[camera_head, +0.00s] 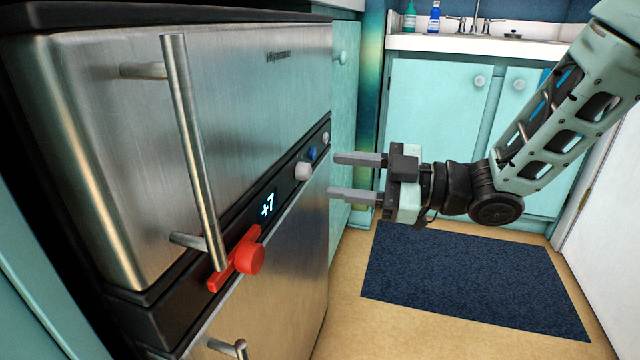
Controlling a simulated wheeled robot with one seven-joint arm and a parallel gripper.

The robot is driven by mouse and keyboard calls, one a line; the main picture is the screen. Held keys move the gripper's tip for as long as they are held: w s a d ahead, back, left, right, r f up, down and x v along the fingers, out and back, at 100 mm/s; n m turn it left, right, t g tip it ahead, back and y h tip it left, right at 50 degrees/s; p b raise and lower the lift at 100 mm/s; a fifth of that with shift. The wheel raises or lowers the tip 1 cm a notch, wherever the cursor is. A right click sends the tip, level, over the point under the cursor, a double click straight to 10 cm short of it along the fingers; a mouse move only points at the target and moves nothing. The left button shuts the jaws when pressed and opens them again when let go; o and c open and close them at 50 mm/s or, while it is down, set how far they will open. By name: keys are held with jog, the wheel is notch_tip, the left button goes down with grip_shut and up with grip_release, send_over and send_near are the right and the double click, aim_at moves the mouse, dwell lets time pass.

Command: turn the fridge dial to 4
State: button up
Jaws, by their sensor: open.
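The stainless fridge (240,90) fills the left side of the head view. A dark control strip runs between its upper and lower doors. The red dial (250,257) sits on this strip, with a long red bar across it. My gripper (335,176) is open and empty. Its two fingers point left toward the far end of the strip, to the right of the dial and apart from it. Whether the fingertips touch the fridge front cannot be told, but a gap seems to show.
A white knob (303,171), a blue button (312,153) and a small pale button (325,137) sit farther along the strip. The upper door's handle (195,150) stands out near the dial. A blue mat (470,285) lies on open floor. A sink counter (480,45) stands behind.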

aim_at(309, 171)
jog(key=shift+b+x, duration=0.6)
jog(key=shift+x, duration=1.7)
jog(key=c, duration=1)
jog(key=shift+p, duration=0.4)
